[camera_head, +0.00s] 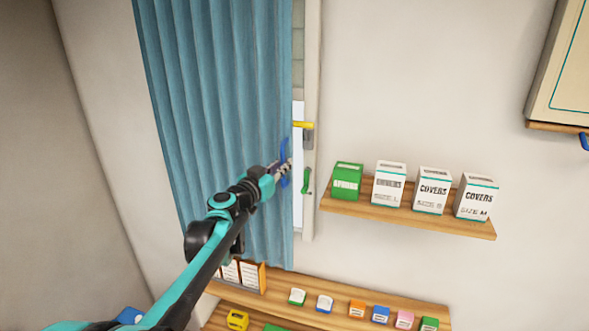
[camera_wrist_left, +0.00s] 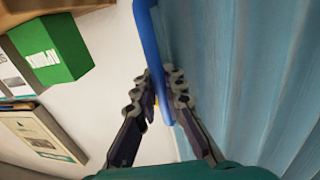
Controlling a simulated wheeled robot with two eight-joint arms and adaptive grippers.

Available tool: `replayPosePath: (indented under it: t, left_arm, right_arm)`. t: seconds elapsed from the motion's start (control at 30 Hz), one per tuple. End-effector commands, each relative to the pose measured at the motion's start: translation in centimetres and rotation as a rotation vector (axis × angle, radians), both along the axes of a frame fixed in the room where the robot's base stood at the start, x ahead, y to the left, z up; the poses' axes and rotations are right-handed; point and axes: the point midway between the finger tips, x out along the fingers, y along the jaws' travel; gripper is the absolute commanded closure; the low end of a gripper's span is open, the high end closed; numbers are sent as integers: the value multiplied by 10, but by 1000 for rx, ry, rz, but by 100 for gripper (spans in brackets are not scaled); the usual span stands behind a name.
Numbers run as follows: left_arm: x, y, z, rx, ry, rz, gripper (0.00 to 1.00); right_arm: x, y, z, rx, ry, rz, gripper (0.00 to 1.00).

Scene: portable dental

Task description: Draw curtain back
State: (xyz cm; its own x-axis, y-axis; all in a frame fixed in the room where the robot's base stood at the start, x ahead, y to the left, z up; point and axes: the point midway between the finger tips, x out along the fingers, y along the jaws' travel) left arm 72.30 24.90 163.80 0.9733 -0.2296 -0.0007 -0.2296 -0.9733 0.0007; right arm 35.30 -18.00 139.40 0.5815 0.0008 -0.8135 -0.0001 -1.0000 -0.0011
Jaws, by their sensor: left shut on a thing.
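The blue curtain (camera_head: 215,110) hangs in folds over the left part of a window, and its right edge leaves a narrow strip of the window (camera_head: 298,110) bare. A darker blue upright handle (camera_head: 284,148) is at the curtain's right edge; it also shows in the left wrist view (camera_wrist_left: 151,40). My left gripper (camera_head: 285,168) is shut on this handle, with its two fingers (camera_wrist_left: 160,95) on either side of the bar in the left wrist view. The curtain folds (camera_wrist_left: 245,70) are close beside the fingers. My right gripper is not in view.
A yellow latch (camera_head: 303,125) and a green handle (camera_head: 306,181) are on the window frame just right of my gripper. A wooden shelf (camera_head: 405,213) with several boxes is farther right. A lower shelf (camera_head: 340,308) holds small coloured boxes.

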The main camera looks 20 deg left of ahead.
Motion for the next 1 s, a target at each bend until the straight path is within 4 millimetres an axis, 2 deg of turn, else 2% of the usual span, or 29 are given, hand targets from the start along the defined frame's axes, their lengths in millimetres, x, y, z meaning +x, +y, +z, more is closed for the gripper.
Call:
replayPosePath:
  t: [0.03, 0.17, 0.6, 0.8, 1.0]
  left_arm:
    - [1, 18, -1, 0, -1, 9, 100]
    - [2, 61, -1, 0, -1, 10, 100]
    - [7, 218, 0, -1, -1, 8, 100]
    - [9, 277, 1, -1, -1, 6, 100]
    - [10, 317, 2, -1, -1, 4, 100]
  right_arm:
    - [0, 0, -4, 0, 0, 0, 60]
    - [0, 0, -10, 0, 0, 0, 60]
    - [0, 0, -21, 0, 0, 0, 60]
    - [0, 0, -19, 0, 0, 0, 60]
    - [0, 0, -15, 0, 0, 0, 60]
